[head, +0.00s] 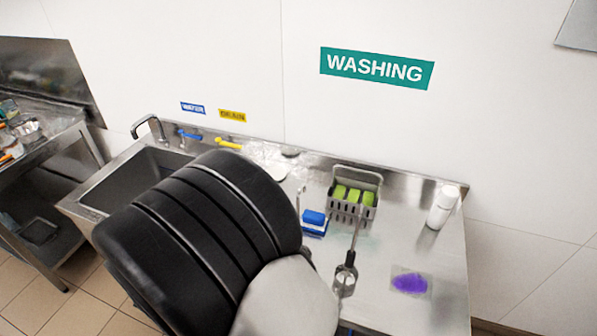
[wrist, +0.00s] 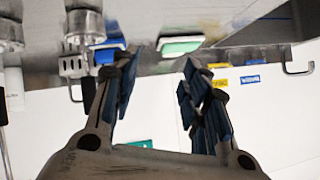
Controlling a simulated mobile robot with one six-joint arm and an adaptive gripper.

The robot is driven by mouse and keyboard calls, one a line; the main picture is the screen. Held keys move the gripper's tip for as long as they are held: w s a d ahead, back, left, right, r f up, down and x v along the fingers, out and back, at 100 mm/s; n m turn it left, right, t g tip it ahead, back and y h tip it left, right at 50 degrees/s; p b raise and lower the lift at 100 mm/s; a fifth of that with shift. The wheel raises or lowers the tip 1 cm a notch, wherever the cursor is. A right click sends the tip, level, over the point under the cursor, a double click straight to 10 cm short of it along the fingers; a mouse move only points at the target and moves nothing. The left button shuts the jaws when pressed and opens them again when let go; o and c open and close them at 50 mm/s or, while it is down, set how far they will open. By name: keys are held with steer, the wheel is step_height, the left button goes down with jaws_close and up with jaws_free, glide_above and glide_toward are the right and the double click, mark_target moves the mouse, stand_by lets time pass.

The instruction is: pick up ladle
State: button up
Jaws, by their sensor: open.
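A metal long-handled utensil that looks like the ladle (head: 345,276) is on the counter in front of a grey caddy. Its handle rises toward the caddy's front. In the wrist view, a shiny metal piece (wrist: 86,24) at the upper left, by the caddy, may be its bowl; I cannot tell for sure. My gripper (wrist: 158,65) is open, with nothing between its fingers. The utensil and caddy lie to the left of the fingers in that upside-down view. In the head view my dark arm hides the gripper and part of the counter.
The caddy (head: 341,212) holds green sponges. A blue item (head: 314,222) stands to its left. A white bottle (head: 442,206) and a purple cloth (head: 409,283) are to the right. The sink (head: 135,178) is at left. A green-and-white item (wrist: 181,46) lies beyond my fingers.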

steer(key=s+d+f+n+t+h, duration=0.1)
steer(key=s+d+f+t+h, duration=0.2)
steer(key=s+d+t+h, duration=0.5)
steer(key=shift+w+d+r+g+y+b, duration=0.15)
steer(key=shift+w+d+g+y+b, duration=0.45)
steer(key=shift+w, duration=1.75)
steer(key=shift+w+d+r+g+y, duration=0.15)
steer(key=shift+w+d+g, duration=0.2)
steer(key=shift+w+d, duration=1.3)
steer(key=shift+w+d+r+g+y+b, duration=0.15)
steer(key=shift+w+g+y+b, duration=0.25)
steer(key=shift+w, duration=2.6)
jaws_close()
